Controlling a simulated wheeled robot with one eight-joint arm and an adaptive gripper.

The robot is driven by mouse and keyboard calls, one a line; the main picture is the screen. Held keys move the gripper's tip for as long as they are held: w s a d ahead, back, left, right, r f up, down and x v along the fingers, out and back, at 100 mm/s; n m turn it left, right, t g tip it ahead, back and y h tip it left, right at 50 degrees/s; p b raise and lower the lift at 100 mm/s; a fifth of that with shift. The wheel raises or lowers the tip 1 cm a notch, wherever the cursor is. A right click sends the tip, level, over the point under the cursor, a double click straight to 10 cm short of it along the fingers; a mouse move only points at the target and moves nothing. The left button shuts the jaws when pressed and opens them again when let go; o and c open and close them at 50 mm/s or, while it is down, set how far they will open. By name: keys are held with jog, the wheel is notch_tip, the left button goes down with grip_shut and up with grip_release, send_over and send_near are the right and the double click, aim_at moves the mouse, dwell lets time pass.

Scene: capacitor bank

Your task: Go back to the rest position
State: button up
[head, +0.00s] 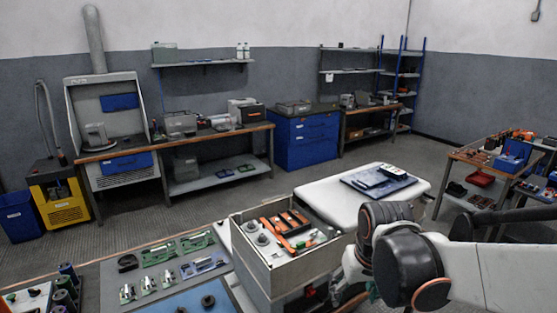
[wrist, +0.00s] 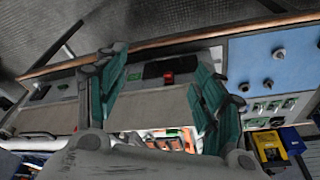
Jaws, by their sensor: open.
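My gripper (wrist: 160,72) shows in the wrist view with its two teal-padded fingers spread wide apart. It is open, and nothing is held between the fingers. Behind the gap lie a beige surface with a small red-lit part (wrist: 168,77) and, lower down, orange items partly hidden by my gripper. In the head view my arm is folded at the lower right, and the fingers cannot be made out there.
An open-topped box (head: 284,262) with orange parts stands left of my arm. A bench with green boards and a blue mat (head: 185,300) is at the lower left. A workbench (head: 470,155) with tools stands at the right. Open floor (head: 250,194) lies behind the box.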

jog(key=s+d+r+t, duration=0.3)
jog(key=s+r, duration=0.3)
jog(key=s, duration=0.5)
jog(key=shift+s+r+m+t+b, duration=0.2)
jog(key=shift+s+m+t+b, duration=0.15)
jog(key=shift+t, duration=0.35)
